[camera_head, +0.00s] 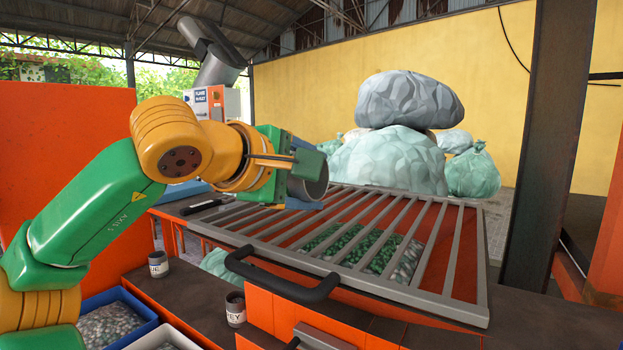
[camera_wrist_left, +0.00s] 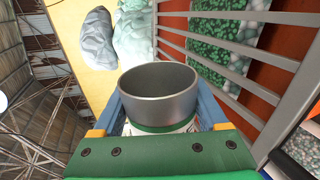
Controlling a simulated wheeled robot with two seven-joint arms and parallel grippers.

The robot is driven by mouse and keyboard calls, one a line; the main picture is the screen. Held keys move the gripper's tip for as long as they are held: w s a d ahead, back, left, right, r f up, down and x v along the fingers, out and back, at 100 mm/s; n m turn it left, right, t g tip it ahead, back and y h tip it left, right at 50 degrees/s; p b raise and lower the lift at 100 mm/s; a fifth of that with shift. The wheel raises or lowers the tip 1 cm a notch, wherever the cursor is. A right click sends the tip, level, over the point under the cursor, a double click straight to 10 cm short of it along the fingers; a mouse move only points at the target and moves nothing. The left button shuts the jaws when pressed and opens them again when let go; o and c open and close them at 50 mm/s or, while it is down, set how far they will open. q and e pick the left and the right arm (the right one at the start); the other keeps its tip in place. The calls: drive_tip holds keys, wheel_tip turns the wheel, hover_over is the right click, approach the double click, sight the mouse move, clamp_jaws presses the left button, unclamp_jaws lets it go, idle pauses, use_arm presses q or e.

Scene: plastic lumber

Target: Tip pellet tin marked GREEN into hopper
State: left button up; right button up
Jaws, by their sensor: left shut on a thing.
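My left gripper (camera_head: 306,176) is shut on a grey metal tin (camera_head: 312,180), held above the hopper grate (camera_head: 447,300). The tin lies tipped on its side, its mouth turned away from the wrist. In the left wrist view the tin (camera_wrist_left: 158,92) shows a green band and a partly hidden white label; its word is unreadable. The visible inside is bare grey; its bottom is hidden. Green pellets (camera_head: 345,243) lie under the bars in the orange hopper, with pale grey pellets (camera_head: 408,262) beside them. My right gripper is not in view.
Two other tins stand on the dark ledge: one with letters ending "UE" (camera_head: 158,264), one ending "EY" (camera_head: 235,309). A black handle (camera_head: 285,284) sticks out at the grate's front. Large bags (camera_head: 390,160) are behind.

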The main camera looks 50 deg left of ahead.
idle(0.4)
use_arm(q)
drive_tip(key=shift+r+p, duration=0.25)
drive_tip(key=shift+p, duration=0.35)
drive_tip(key=shift+f, duration=0.1)
drive_tip(key=shift+d+r+n+t+h, duration=0.25)
drive_tip(key=shift+n+h, duration=0.1)
drive_tip(key=shift+n, duration=0.25)
drive_tip(key=shift+d+r+n+t+h, duration=0.15)
drive_tip(key=shift+r+n+h, duration=0.15)
drive_tip(key=shift+n, duration=0.3)
drive_tip(key=r+n+t+h+b, duration=0.1)
drive_tip(key=n, duration=0.2)
drive_tip(key=d+r+n+t+h+b, duration=0.1)
drive_tip(key=r+n, duration=0.1)
drive_tip(key=n, duration=0.2)
drive_tip(key=w+d+r+n+t+h+b, duration=0.1)
drive_tip(key=r+n, duration=0.1)
drive_tip(key=n, duration=0.2)
drive_tip(key=shift+d+r+t, duration=0.15)
drive_tip(key=shift+d+t, duration=0.1)
drive_tip(key=shift+t, duration=0.05)
